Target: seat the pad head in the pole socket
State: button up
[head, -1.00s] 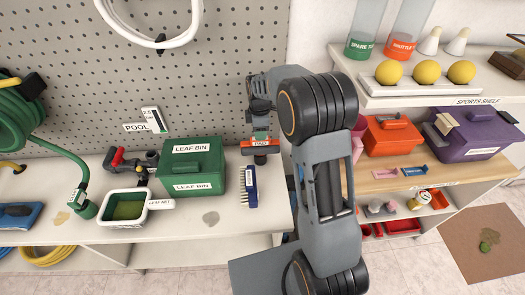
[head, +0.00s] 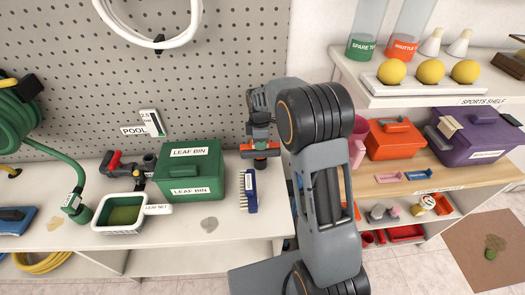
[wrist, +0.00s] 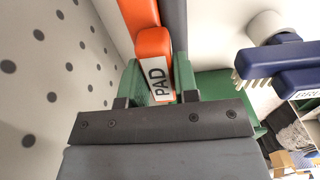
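The pad head (head: 260,152) is an orange piece with a dark part at its lower side. It hangs at the counter's right end, just beyond the blue brush. In the wrist view its orange body and white PAD label (wrist: 158,80) show between two green fingers. My gripper (wrist: 160,75) is shut on the pad head, one finger on each side of the labelled tab. I cannot make out the pole socket for certain. A pale grey cylinder (wrist: 272,27) shows at the upper right of the wrist view, apart from the pad head.
The blue brush (head: 250,190) lies close in front of the pad head, with the green leaf bin (head: 190,175) to its left. A leaf net (head: 122,212) and the pegboard (head: 225,70) are farther left and behind. The sports shelf (head: 440,97) stands right.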

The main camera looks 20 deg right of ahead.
grip_shut()
jog(key=shift+r, duration=0.25)
jog(key=shift+r+p, duration=0.85)
jog(key=shift+r, duration=0.1)
jog(key=shift+r+p, duration=2.15)
jog(key=shift+r, duration=0.75)
